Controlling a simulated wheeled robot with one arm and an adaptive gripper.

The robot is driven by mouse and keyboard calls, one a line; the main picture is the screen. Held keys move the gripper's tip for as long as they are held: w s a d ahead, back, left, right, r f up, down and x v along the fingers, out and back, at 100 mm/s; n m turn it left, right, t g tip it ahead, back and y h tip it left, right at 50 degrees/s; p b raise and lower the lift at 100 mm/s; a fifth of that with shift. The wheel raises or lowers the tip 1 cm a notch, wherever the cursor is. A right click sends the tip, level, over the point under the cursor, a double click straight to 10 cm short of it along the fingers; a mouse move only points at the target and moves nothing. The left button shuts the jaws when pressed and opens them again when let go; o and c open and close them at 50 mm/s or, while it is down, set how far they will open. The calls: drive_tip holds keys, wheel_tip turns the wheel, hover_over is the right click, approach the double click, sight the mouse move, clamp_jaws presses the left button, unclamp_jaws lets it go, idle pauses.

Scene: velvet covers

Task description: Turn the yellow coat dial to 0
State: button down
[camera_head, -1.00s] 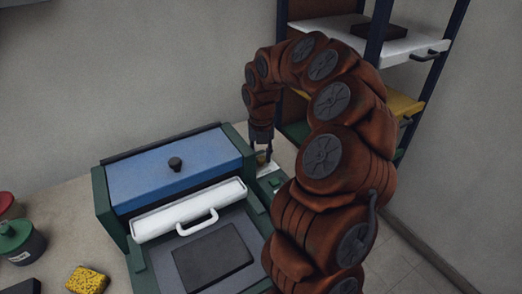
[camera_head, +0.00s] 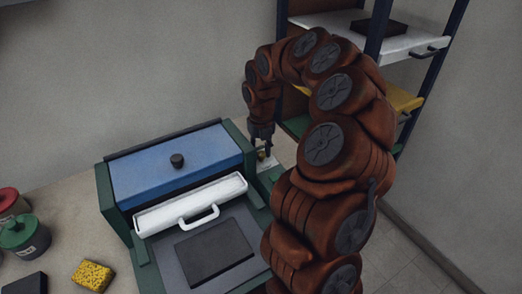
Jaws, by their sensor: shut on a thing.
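My gripper (camera_head: 263,148) points down at the right end of the machine with the blue lid (camera_head: 205,160) and green sides. It is shut on a small yellowish thing, which I take to be the yellow coat dial (camera_head: 262,156). The dial sits by a pale plate (camera_head: 269,163). The fingers cover most of the dial, and its mark and any numbers are too small to read.
Jars with green (camera_head: 18,232) and red lids and a yellow sponge (camera_head: 92,275) stand left. A shelf rack (camera_head: 384,60) stands behind my arm.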

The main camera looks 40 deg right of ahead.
sight(260, 153)
drive_tip(key=c, duration=0.8)
unclamp_jaws()
wheel_tip(260, 153, up, 12)
idle(0.4)
